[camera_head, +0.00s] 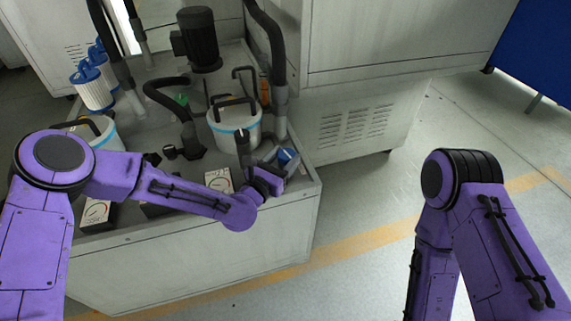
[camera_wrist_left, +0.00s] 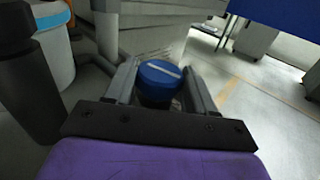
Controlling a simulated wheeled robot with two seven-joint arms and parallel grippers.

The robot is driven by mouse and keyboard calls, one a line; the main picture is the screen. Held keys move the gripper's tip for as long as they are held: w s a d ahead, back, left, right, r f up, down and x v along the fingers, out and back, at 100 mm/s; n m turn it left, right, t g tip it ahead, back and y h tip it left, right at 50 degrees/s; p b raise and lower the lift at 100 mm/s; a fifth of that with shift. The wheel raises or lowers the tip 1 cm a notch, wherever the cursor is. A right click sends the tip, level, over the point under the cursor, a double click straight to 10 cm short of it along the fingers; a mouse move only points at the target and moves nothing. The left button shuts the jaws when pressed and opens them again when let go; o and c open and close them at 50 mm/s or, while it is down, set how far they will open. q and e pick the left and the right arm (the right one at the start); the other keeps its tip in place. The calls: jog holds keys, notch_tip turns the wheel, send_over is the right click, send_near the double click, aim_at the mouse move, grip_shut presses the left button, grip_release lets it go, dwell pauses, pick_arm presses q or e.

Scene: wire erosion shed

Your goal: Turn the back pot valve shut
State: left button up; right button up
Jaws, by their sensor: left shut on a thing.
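A round blue valve knob (camera_wrist_left: 159,84) with a white line across its top sits between the two fingers of my left gripper in the left wrist view. The line runs nearly crosswise from finger to finger, tilted a little. In the head view my left gripper (camera_head: 281,163) is at the right end of the grey tank, with the blue knob (camera_head: 288,155) showing between its fingers. It is shut on the knob. A white pot (camera_head: 236,130) with a light-blue band and black handle stands just behind. My right gripper is out of view; only its arm shows.
The grey tank (camera_head: 200,255) also carries a second white pot (camera_head: 106,140), partly behind my left arm, a dark motor (camera_head: 198,40), black hoses, dial gauges (camera_head: 218,181) and blue-capped filters (camera_head: 93,90). A machine cabinet (camera_head: 365,120) stands behind. Floor on the right is clear.

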pick_arm(q)
jog(key=shift+w+a+m+g+h+b, duration=0.1)
jog(key=shift+m+g+h+b, duration=0.6)
jog(key=shift+h, duration=0.2)
jog(key=shift+w+a+m+g+h+b, duration=0.1)
jog(key=shift+m+g+h+b, duration=0.55)
jog(key=shift+h, duration=0.25)
jog(key=o, duration=1)
jog(key=shift+o, duration=0.2)
